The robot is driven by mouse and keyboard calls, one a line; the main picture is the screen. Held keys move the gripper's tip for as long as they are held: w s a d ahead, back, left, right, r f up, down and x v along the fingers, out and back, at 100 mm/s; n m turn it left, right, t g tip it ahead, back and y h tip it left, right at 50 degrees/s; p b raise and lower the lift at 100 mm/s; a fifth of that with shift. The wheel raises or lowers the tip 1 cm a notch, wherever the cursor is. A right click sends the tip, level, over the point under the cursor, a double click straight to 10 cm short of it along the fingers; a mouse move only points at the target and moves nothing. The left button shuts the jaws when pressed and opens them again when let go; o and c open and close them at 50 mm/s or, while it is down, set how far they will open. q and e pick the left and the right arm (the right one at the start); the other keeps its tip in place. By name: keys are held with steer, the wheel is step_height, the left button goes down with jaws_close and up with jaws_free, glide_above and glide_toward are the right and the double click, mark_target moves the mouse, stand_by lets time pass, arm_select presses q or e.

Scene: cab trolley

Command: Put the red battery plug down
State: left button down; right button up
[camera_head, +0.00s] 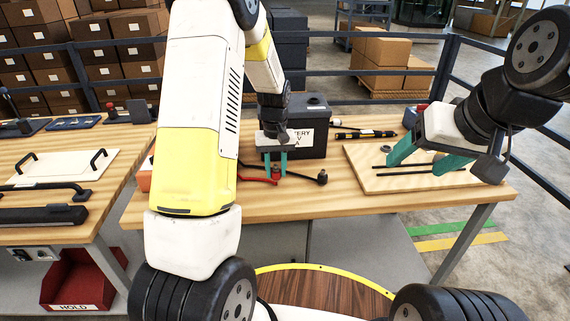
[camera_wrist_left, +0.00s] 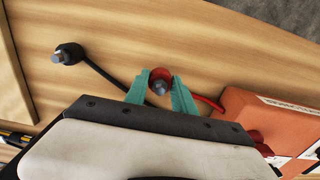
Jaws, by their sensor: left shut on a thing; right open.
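The red battery plug (camera_wrist_left: 161,76) has a grey metal end and sits between the teal fingers of my left gripper (camera_wrist_left: 160,98), which is shut on it. In the head view my left gripper (camera_head: 276,178) points down low over the wooden table, in front of the black battery (camera_head: 306,138). A red cable (camera_head: 253,179) runs left from the plug. I cannot tell whether the plug touches the table. My right gripper (camera_head: 416,168) is open and empty above a wooden board at the right.
A black plug (camera_head: 322,178) on a black cable lies right of my left gripper. An orange box (camera_wrist_left: 262,128) is close beside the red plug. The wooden board (camera_head: 375,182) carries thin dark rods. Bare table (camera_head: 300,205) lies in front.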

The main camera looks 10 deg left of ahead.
arm_select(q)
steer(key=shift+f, duration=1.3)
steer(key=shift+f, duration=0.15)
steer(key=c, duration=1.1)
jaws_free()
steer(key=shift+o, duration=0.2)
